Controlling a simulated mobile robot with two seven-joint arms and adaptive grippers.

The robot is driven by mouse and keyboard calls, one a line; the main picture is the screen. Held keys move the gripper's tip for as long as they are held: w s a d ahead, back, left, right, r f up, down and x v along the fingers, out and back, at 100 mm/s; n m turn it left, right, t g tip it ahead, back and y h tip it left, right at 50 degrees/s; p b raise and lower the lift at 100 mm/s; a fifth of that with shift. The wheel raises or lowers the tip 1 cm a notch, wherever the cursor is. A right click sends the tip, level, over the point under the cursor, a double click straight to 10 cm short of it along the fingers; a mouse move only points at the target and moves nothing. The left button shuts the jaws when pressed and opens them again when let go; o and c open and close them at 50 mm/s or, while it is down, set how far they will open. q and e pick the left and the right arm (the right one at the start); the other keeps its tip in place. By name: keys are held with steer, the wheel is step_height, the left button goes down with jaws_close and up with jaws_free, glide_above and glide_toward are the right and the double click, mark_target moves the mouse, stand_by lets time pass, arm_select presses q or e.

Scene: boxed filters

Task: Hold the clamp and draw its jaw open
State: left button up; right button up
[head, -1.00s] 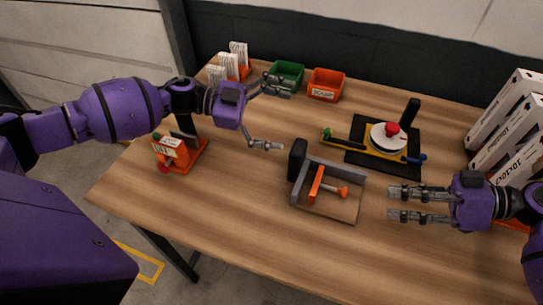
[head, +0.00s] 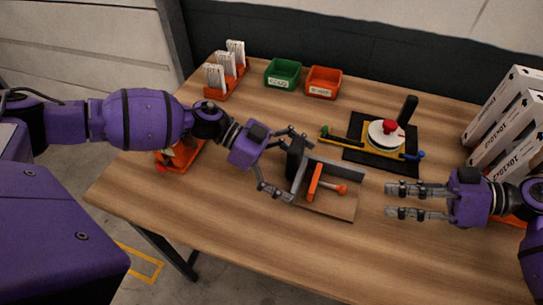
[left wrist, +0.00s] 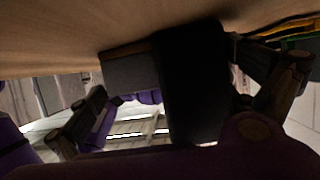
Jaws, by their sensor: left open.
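The clamp (head: 335,167) lies on the table in the middle of the head view, with a grey frame, a black block (head: 294,155) at its left end and an orange jaw (head: 314,182) with an orange-ended screw. My left gripper (head: 297,169) is open, with one finger on either side of the black block. In the left wrist view the black block (left wrist: 192,85) stands between the spread fingers; I cannot tell whether either touches it. My right gripper (head: 392,200) is open and empty, right of the clamp.
A black mat (head: 361,128) with a white disc and red knob lies behind the clamp. A green bin (head: 283,73) and a red bin (head: 323,82) stand at the back. White boxes (head: 505,120) are stacked at the right. The front table is clear.

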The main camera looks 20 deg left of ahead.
arm_select(q)
steer(key=shift+d, duration=0.25)
steer(key=shift+w+r, duration=0.1)
steer(key=c, duration=1.3)
steer(key=shift+o, duration=0.2)
arm_select(e)
steer(key=shift+a, duration=0.1)
steer(key=shift+c, duration=1.2)
steer(key=a+r+n+h, duration=0.1)
steer(key=a+r+h, duration=0.1)
steer(key=a, duration=0.1)
steer(key=a+r+n+h, duration=0.1)
steer(key=a+r+h, duration=0.1)
steer(key=a+r, duration=0.1)
steer(key=a+r+n+h, duration=0.1)
steer(key=a+r+h, duration=0.1)
steer(key=shift+a+r+n, duration=0.3)
steer(key=shift+a+r, duration=0.1)
jaws_close()
glide_above(326, 189)
steer(key=shift+t, duration=0.3)
step_height(326, 189, down, 8)
steer(key=shift+r, duration=0.2)
